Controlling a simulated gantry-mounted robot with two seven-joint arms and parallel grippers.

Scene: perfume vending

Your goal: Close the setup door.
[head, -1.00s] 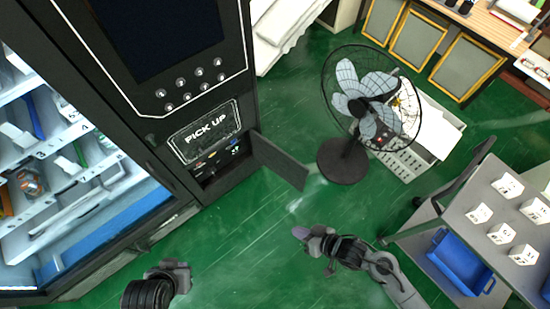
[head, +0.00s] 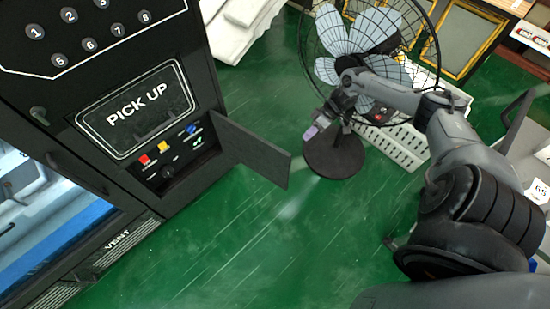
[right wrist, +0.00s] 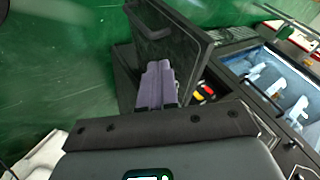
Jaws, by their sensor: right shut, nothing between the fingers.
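The setup door (head: 250,150) is a small dark panel standing swung open at the lower right of the black vending machine (head: 92,40). Its open compartment shows colored buttons (head: 165,148) below the PICK UP window (head: 137,108). In the right wrist view the door (right wrist: 168,48) stands just beyond my fingertips, with the buttons (right wrist: 205,93) to its right. My right gripper (head: 312,131) is shut and empty, to the right of the door and apart from it in the head view. It also shows in the right wrist view (right wrist: 157,70). My left gripper is not in view.
A standing fan (head: 365,50) with a round dark base (head: 334,152) is behind my right gripper. A white crate (head: 400,140) stands beside it. The green floor (head: 250,240) in front of the machine is clear.

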